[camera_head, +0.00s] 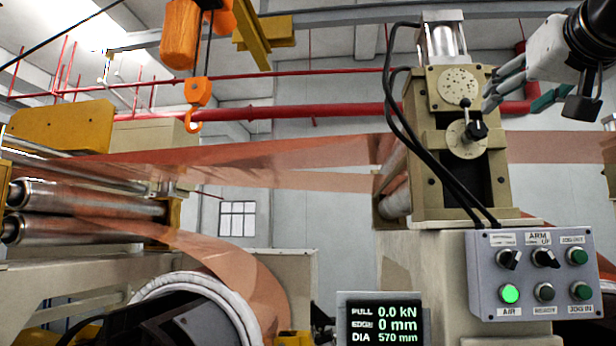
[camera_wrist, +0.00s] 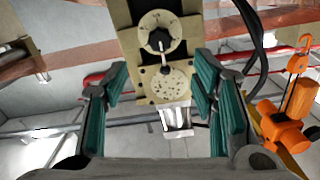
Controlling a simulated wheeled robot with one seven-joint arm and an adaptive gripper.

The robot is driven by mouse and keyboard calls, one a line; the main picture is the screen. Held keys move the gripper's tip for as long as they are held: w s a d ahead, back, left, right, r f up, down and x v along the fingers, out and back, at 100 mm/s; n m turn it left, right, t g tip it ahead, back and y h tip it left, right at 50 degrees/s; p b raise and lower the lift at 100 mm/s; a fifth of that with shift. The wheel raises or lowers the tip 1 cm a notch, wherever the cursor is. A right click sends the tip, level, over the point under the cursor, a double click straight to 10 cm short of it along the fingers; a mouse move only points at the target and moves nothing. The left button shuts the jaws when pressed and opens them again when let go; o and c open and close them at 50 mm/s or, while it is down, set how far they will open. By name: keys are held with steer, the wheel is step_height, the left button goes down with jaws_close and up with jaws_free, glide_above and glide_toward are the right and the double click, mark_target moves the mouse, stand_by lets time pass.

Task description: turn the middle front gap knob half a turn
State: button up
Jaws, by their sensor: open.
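The gap knob (camera_head: 477,131) is a small black knob on a round pale dial plate (camera_head: 463,143), on the front of a beige roller stand (camera_head: 430,187). In the wrist view the knob (camera_wrist: 158,40) shows near the top, with its dial marks around it. My gripper (camera_head: 520,92) is to the right of the stand, above and right of the knob and apart from it. In the wrist view the teal-padded fingers (camera_wrist: 160,72) are wide apart and empty, one at each side of the stand.
A second round, dotted plate (camera_head: 458,87) sits above the dial. Black cables (camera_head: 418,125) loop down the stand's left side. A grey control box (camera_head: 525,275) and a readout screen (camera_head: 382,323) are below. Copper foil (camera_head: 270,160) spans leftward. An orange hoist (camera_head: 182,35) hangs at upper left.

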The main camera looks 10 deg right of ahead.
mark_target(479, 128)
steer(key=p+x, duration=0.1)
steer(key=x, duration=1.2)
steer(key=shift+w+d+r, duration=0.1)
steer(key=shift+w, duration=0.2)
steer(key=c, duration=1.2)
